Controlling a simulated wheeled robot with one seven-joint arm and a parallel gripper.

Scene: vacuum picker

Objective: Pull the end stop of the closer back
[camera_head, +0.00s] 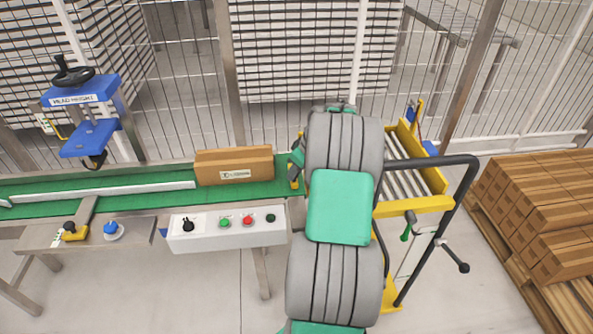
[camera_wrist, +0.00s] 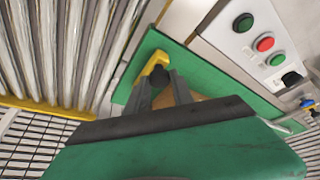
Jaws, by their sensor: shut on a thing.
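The end stop (camera_head: 294,181) is a small yellow piece at the right end of the green belt, partly covered by my arm in the head view. In the wrist view it shows as a yellow bracket (camera_wrist: 151,64) with a dark knob. My gripper (camera_wrist: 174,78) is at this knob with its two grey fingers, shut on it; the exact contact is partly hidden. In the head view my gripper (camera_head: 297,158) is mostly hidden by my arm. A brown carton (camera_head: 220,166) lies on the belt (camera_head: 130,193) just left of the stop.
A control box (camera_head: 205,238) with buttons is at the belt's front edge. A yellow-framed roller table (camera_head: 418,206) with a black handle stands at the right. A blue head unit (camera_head: 88,135) stands over the belt at left. Wire fence behind; cartons on a pallet (camera_head: 555,290) far right.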

